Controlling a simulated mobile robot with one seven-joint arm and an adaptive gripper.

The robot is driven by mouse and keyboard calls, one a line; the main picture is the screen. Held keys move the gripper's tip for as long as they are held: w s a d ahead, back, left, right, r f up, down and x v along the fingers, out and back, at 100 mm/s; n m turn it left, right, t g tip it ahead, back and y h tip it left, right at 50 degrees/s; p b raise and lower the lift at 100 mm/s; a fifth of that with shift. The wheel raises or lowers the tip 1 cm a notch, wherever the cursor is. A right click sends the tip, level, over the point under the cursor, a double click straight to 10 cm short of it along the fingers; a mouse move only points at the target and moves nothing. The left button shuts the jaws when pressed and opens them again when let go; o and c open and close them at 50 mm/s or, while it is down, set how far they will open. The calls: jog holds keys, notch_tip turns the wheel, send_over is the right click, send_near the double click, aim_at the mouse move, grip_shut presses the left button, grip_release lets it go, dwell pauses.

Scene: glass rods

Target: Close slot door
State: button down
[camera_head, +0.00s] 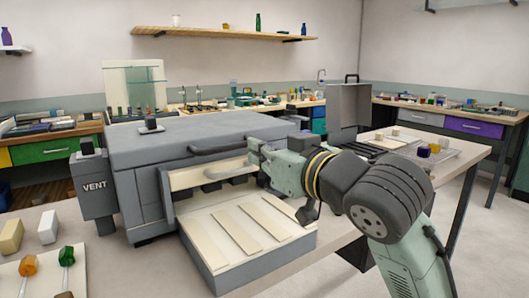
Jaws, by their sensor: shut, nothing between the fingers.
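A grey box-shaped machine (205,140) stands on the table with a pale-lined slot along its front. A low grey block with pale strips on top (245,235) projects forward below the slot. A dark bar handle (215,148) runs along the upper front edge. A grey upright panel (350,108) with a dark handle on top stands at the machine's right. I cannot tell which part is the slot door. My gripper (256,158) is shut and empty, in front of the slot's right part, near the handle's right end. Whether it touches anything is unclear. My arm hides the slot's right end.
A grey VENT box (94,184) is at the machine's left. A pale tray with orange and green pieces (45,277) and pale blocks (48,226) lie at front left. A tray with coloured cups (430,155) sits at right. The aisle floor at far right has free room.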

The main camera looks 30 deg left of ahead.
jog(key=w+a+f+p, duration=0.1)
jog(key=w+a+f, duration=0.2)
jog(key=a, duration=0.5)
jog(key=shift+w+f, duration=0.2)
jog(key=shift+f, duration=0.5)
jog(key=shift+f, duration=0.1)
notch_tip(320, 180, down, 6)
jog(key=b, duration=0.3)
jog(key=shift+r, duration=0.35)
